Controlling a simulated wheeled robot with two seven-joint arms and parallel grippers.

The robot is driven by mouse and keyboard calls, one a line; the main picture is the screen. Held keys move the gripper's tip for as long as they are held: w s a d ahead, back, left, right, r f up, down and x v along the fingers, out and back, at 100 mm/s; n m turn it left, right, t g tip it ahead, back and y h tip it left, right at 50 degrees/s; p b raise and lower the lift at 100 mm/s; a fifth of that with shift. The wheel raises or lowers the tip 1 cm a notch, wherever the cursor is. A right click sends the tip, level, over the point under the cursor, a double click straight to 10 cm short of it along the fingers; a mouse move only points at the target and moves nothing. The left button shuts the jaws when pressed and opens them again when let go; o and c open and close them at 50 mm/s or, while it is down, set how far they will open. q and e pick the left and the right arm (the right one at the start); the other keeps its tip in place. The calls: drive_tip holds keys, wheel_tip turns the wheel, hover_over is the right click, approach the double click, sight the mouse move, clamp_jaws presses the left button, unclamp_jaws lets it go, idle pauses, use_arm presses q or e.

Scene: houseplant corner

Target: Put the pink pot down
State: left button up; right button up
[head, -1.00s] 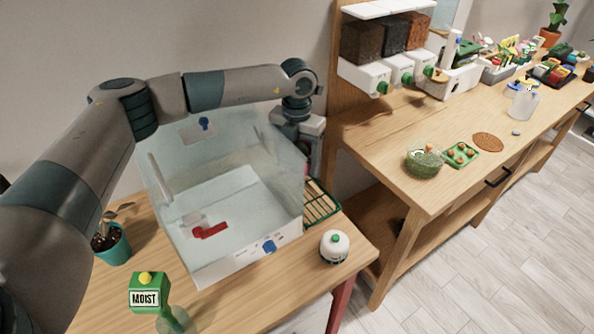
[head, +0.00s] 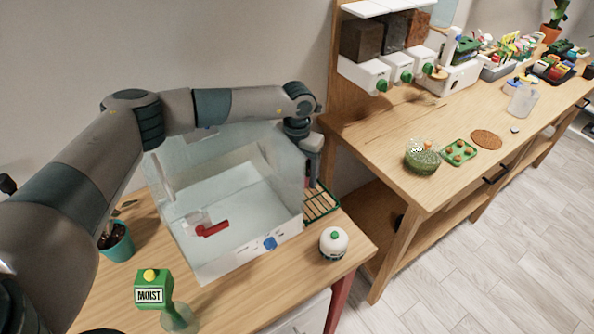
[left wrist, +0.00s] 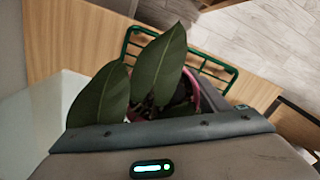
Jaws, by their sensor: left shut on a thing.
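The pink pot (left wrist: 194,92) shows as a piece of pink rim with dark soil in the left wrist view. A plant with broad dark green leaves (left wrist: 158,70) grows from it and covers much of it. My left gripper (head: 311,168) is shut on the pink pot, beside the right wall of the clear tank in the head view. The green wire rack (head: 339,206) lies just below and in front of it, and shows behind the pot in the left wrist view (left wrist: 233,70). The pot's base is hidden, so I cannot tell whether it touches the rack. My right gripper is out of view.
The clear tank (head: 200,262) stands left of the rack. A white round bottle (head: 333,244) stands in front of it. A MOIST sign (head: 150,295) and a teal pot (head: 120,246) are at the left. A taller wooden bench (head: 385,165) is at the right.

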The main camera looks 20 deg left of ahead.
use_arm(q)
drive_tip(key=shift+f, duration=0.2)
drive_tip(key=o, duration=1.3)
drive_tip(key=shift+r, duration=0.25)
drive_tip(key=shift+r, duration=0.1)
